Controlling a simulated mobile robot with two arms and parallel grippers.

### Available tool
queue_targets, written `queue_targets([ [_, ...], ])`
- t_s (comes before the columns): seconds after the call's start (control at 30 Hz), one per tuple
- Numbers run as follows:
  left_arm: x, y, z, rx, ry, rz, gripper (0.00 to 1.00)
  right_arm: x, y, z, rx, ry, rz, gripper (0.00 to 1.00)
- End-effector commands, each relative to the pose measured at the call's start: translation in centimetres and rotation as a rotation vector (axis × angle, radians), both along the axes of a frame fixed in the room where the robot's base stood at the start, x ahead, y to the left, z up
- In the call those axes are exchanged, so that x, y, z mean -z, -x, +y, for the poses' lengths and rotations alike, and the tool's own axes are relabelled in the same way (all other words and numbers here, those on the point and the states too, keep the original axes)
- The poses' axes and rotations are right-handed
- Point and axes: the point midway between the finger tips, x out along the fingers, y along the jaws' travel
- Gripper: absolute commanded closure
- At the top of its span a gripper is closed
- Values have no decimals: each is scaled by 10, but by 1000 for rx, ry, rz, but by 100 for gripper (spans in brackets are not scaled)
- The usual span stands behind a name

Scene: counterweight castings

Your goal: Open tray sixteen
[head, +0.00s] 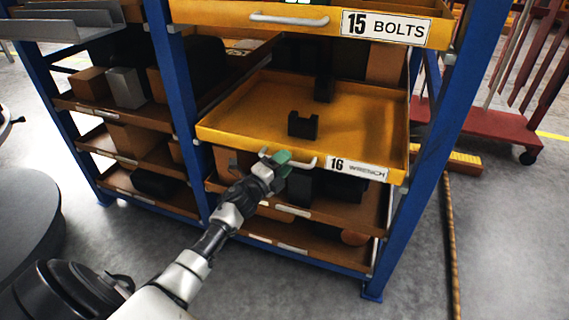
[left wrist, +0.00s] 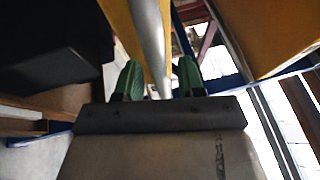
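Tray sixteen (head: 355,130) is a yellow tray labelled "16 WRENCH" (head: 357,169), in the right bay of the blue rack. It stands pulled out, with its inside visible and dark blocks (head: 302,125) in it. Its pale bar handle (head: 305,163) is on the front face. My left gripper (head: 275,160), with green fingertips, is at the left part of this handle. In the left wrist view, the handle bar (left wrist: 150,40) passes between the fingers of my left gripper (left wrist: 160,82), which stand apart with gaps beside the bar. My right gripper is not in view.
Above is a yellow tray labelled "15 BOLTS" (head: 386,27). Lower shelves hold dark and brown boxes. Blue rack posts (head: 178,100) stand on both sides. A red cart (head: 500,130) is at the right. The grey floor (head: 510,250) at the front right is largely clear.

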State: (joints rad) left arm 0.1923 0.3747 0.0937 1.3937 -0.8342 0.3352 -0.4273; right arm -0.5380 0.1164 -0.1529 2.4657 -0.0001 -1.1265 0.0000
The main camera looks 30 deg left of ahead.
Motion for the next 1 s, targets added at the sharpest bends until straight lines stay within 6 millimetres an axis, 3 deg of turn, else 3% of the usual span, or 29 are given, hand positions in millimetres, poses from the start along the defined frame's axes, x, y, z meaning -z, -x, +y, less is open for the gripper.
queue_targets([
  [0.33, 0, -4, -1, 0, 0, 1, 62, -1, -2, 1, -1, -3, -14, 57],
  [0.6, 0, -4, -1, 0, 1, 1, 100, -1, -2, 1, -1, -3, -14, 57],
  [1.0, 0, -3, -1, 0, 2, 2, 100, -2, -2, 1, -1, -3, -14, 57],
])
